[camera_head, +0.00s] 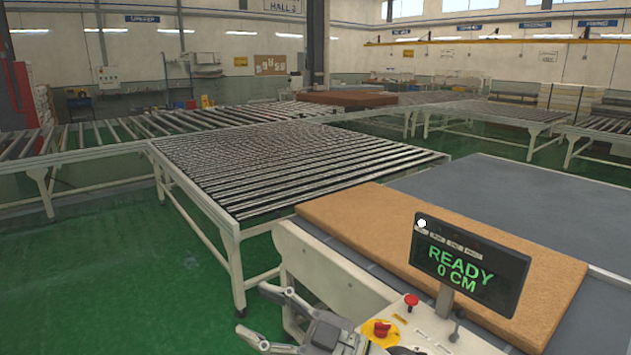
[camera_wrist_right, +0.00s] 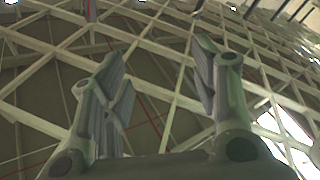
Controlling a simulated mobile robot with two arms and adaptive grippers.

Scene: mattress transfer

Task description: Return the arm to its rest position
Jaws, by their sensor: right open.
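My right gripper (camera_head: 258,316) shows at the bottom of the head view, in front of the control panel. In the right wrist view, its two fingers (camera_wrist_right: 160,82) stand well apart with nothing between them. The wrist camera faces up toward the roof beams. The gripper is apart from the panel and the mattress. My left gripper is in neither view.
A brown mattress (camera_head: 360,218) lies on a grey table (camera_head: 500,195). In front of it are a screen (camera_head: 470,262) reading "READY 0 CM", a red button (camera_head: 411,300) and a yellow-ringed switch (camera_head: 381,332). A roller table (camera_head: 270,165) stands beyond. Green floor (camera_head: 100,280) is clear at left.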

